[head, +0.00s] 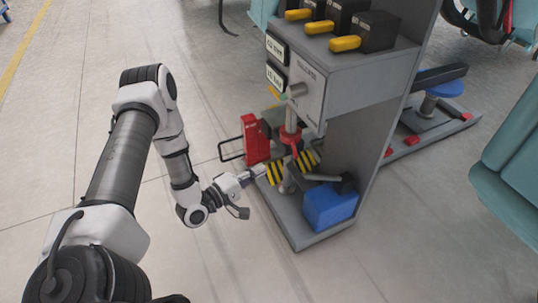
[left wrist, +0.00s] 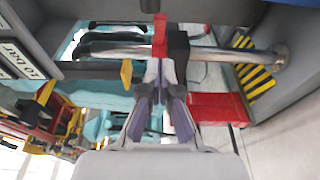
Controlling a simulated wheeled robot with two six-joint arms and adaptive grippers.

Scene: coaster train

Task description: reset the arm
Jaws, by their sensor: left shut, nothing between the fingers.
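My left arm reaches in from the left in the head view, bent at the elbow. My left gripper (head: 258,171) is at the lower part of a grey control stand (head: 345,120), beside a yellow-and-black striped part (head: 275,174). In the left wrist view the gripper's fingers (left wrist: 158,72) are together and hold nothing. Just beyond the tips are a red piece (left wrist: 159,36) and a metal bar (left wrist: 120,52); I cannot tell whether the tips touch them. My right gripper is not in view.
The stand carries yellow-handled black switches (head: 345,43) on top. A red box (head: 255,139) with a black wire frame is close to my gripper. A blue box (head: 329,206) sits on the stand's base. Teal seats (head: 510,160) are at the right. The floor at left is clear.

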